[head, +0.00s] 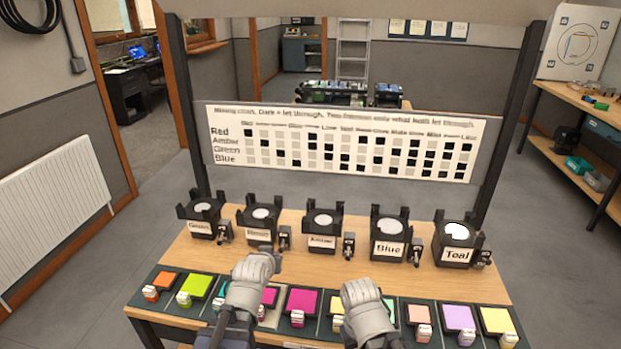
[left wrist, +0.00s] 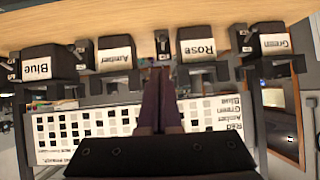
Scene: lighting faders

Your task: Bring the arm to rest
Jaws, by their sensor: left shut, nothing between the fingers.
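My left gripper (head: 277,256) is over the wooden table, in front of the Rose lamp holder (head: 260,217) and its small black fader. In the left wrist view its two dark fingers (left wrist: 161,85) lie together with nothing between them. They point between the Amber holder (left wrist: 115,52) and the Rose holder (left wrist: 196,45), both upside down there. My right arm's pale wrist (head: 368,308) is over the front row of colour tiles. Its fingers do not show clearly. Both arms are apart from the lamp holders.
More holders are Green (head: 202,216), Blue (head: 388,240) and Teal (head: 457,242). Coloured filter tiles such as magenta (head: 302,300) and lilac (head: 458,317) line the front edge. A mixing chart (head: 350,143) stands behind. Table between holders and tiles is mostly clear.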

